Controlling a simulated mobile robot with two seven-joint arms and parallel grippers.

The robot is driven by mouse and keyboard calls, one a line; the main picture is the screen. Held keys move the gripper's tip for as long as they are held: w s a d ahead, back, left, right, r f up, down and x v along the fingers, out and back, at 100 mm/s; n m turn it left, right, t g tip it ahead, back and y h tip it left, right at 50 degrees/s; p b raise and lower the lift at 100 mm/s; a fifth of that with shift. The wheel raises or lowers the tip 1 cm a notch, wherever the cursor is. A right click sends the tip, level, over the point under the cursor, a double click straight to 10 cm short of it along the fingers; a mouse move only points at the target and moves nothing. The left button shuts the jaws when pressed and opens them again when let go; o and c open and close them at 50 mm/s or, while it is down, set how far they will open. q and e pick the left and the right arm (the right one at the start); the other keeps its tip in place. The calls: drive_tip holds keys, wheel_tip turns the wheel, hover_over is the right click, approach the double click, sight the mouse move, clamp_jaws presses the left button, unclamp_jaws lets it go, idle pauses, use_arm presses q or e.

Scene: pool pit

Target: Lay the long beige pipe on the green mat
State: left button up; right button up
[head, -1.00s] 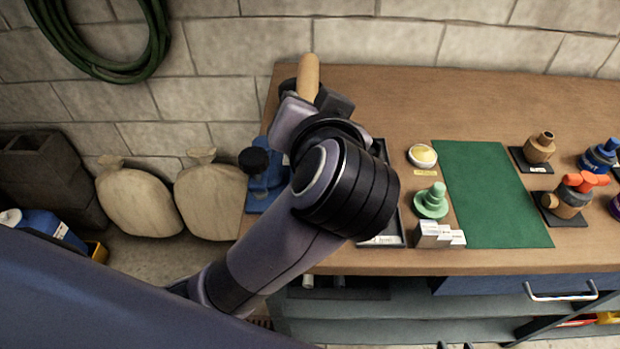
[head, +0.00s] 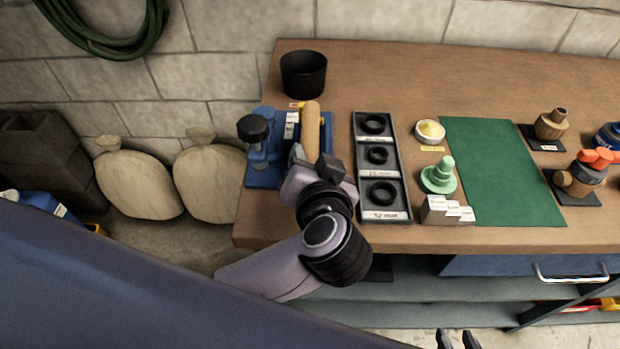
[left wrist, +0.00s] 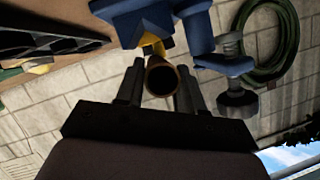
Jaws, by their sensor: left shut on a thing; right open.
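The long beige pipe (head: 311,130) is in my left gripper (head: 318,168), whose fingers are shut around it. The pipe points away from me, beside the blue vise (head: 262,160) at the left end of the bench. In the left wrist view its open end (left wrist: 162,80) shows between the fingers, with the blue vise behind it; I cannot tell whether they touch. The green mat (head: 500,170) lies flat and bare on the right part of the bench. My right gripper (head: 457,340) shows only as two dark, parted fingertips at the bottom edge.
Between pipe and mat are a black tray (head: 390,216) with black rings, a yellow-filled dish (head: 430,130), a green stepped piece (head: 440,178) and white cards (head: 440,210). A black pot (head: 303,74) stands behind. Brown fittings (head: 551,123) stand right of the mat.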

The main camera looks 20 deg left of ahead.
use_arm(q)
drive_tip(key=shift+f, duration=0.55)
drive_tip(key=shift+f+p, duration=0.6)
drive_tip(key=shift+f, duration=0.8)
drive_tip(key=o, duration=1.1)
drive_tip(key=shift+f, duration=0.15)
drive_tip(key=shift+c, duration=0.2)
